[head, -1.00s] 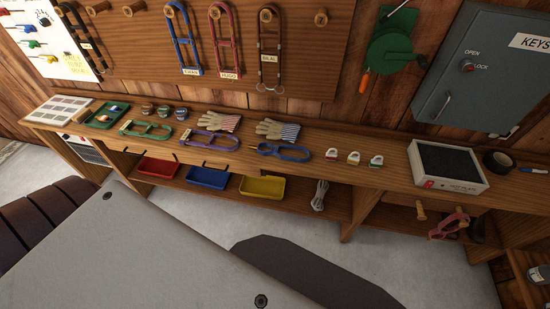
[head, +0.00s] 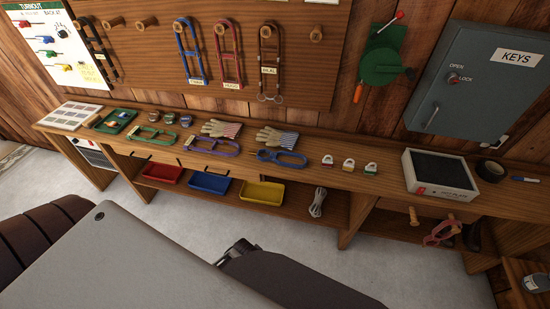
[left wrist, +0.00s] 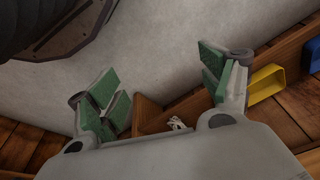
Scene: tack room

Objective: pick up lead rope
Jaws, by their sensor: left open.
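A pale, coiled lead rope (head: 319,198) lies on the lower shelf of the bench, right of the yellow bin. In the left wrist view a small part of a pale bundle, apparently the rope (left wrist: 177,124), shows just above the gripper's body; the rest is hidden. My left gripper (left wrist: 160,82) is open, its green-padded fingers spread wide with nothing between them. The rope is apart from the fingers. In the head view my grey arm fills the lower part and the gripper's fingers cannot be made out. My right gripper is in neither view.
Red (head: 161,173), blue (head: 209,184) and yellow (head: 262,194) bins stand left of the rope on the lower shelf (head: 286,209). A wooden upright (head: 356,214) stands just right of it. The bench top (head: 300,174) above holds halters, gloves and padlocks. Grey floor lies open in front.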

